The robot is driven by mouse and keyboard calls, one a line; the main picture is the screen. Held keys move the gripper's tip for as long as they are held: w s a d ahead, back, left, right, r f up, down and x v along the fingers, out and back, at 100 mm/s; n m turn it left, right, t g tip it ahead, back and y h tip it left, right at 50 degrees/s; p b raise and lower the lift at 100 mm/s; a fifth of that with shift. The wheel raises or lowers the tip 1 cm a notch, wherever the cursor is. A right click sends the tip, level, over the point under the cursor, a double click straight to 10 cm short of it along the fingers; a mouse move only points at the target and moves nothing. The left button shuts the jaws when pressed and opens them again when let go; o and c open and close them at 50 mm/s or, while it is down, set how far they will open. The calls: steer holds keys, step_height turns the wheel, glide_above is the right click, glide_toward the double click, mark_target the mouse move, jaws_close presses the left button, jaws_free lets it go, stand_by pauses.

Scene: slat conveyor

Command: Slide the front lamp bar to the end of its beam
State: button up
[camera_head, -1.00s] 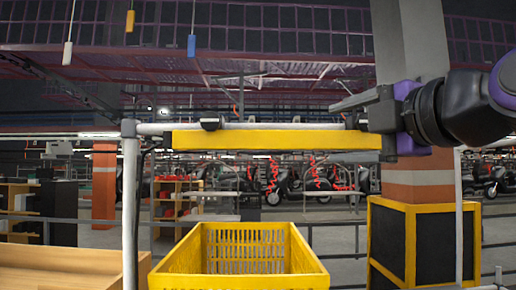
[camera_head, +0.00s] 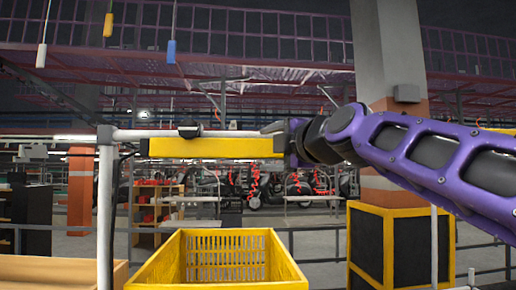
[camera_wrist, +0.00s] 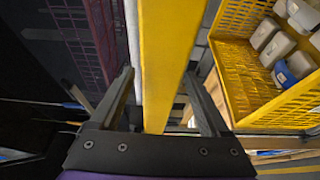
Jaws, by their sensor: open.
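The front lamp bar (camera_head: 205,147) is a long yellow bar hanging level under its white beam (camera_head: 152,133), with a dark clamp (camera_head: 188,130) on top near its left part. The bar's left end is a short way right of the white post. My gripper (camera_head: 280,133) is at the right part of the bar, and my arm hides the bar's right end. In the wrist view, my gripper (camera_wrist: 158,78) is open, with the yellow bar (camera_wrist: 165,50) and part of the white beam (camera_wrist: 133,45) running between its fingers. Contact cannot be told.
A yellow slotted crate (camera_head: 150,270) stands below the bar; pale blocks (camera_wrist: 265,35) show in it in the wrist view. A white post (camera_head: 105,210) carries the beam at left. A black-and-yellow box (camera_head: 395,245) stands at right. Pendants hang at upper left.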

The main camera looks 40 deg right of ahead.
steer(key=shift+w+d, duration=0.1)
steer(key=shift+w, duration=0.45)
jaws_close()
stand_by(1.1)
